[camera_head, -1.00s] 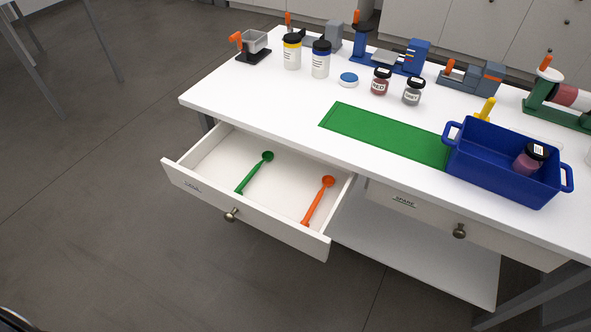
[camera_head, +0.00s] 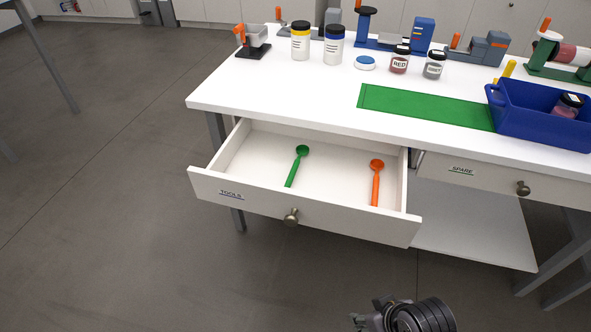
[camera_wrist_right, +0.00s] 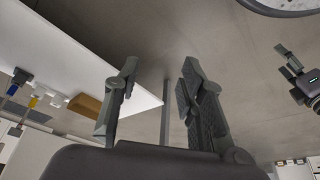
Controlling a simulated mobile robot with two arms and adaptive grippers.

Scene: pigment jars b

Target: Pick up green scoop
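The green scoop (camera_head: 297,165) lies in the open drawer labelled TOOLS (camera_head: 260,195), its round bowl toward the back and its handle toward the drawer front. An orange scoop (camera_head: 376,182) lies to its right. Part of a dark gripper, seemingly my right one (camera_head: 368,312), shows at the bottom edge of the head view, in front of the drawer and apart from it. In the right wrist view my right gripper (camera_wrist_right: 158,78) is open and empty. My other gripper (camera_wrist_right: 281,61) shows small at the right there, its fingers apart. No scoop shows in the wrist view.
The white table (camera_head: 300,98) stands behind the open drawer. A green mat (camera_head: 425,107), a blue bin (camera_head: 540,115) and several jars stand on it. The drawer labelled SPARE (camera_head: 490,178) is shut. The floor in front of the drawer is clear.

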